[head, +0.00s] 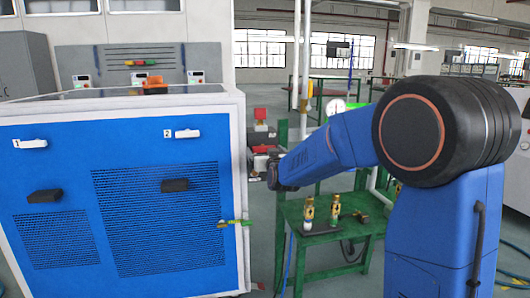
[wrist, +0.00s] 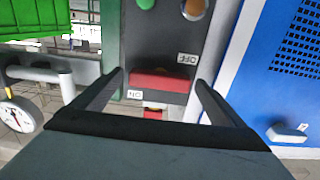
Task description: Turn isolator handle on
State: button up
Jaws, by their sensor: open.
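The isolator handle (wrist: 163,82) is a red bar lying crosswise on a dark grey panel (wrist: 150,45) in the wrist view. An upside-down OFF label (wrist: 187,58) is to its upper right and an upside-down ON label (wrist: 134,94) to its lower left. My gripper (wrist: 160,85) is open, with one finger on each side of the handle and visible gaps between. Whether the fingers reach handle depth is unclear. In the head view my gripper (head: 272,170) is at the isolator post, right of the blue cabinet, and partly hides this area.
The blue cabinet (head: 70,165) stands close left of my gripper. A green table (head: 325,232) with two brass fittings (head: 322,210) stands below my arm. A pressure gauge (wrist: 18,117) and pipe are at the wrist view's left. A red knob (head: 260,114) sits above the gripper.

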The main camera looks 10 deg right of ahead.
jog(key=shift+w, duration=0.25)
jog(key=c, duration=1)
jog(key=shift+c, duration=0.2)
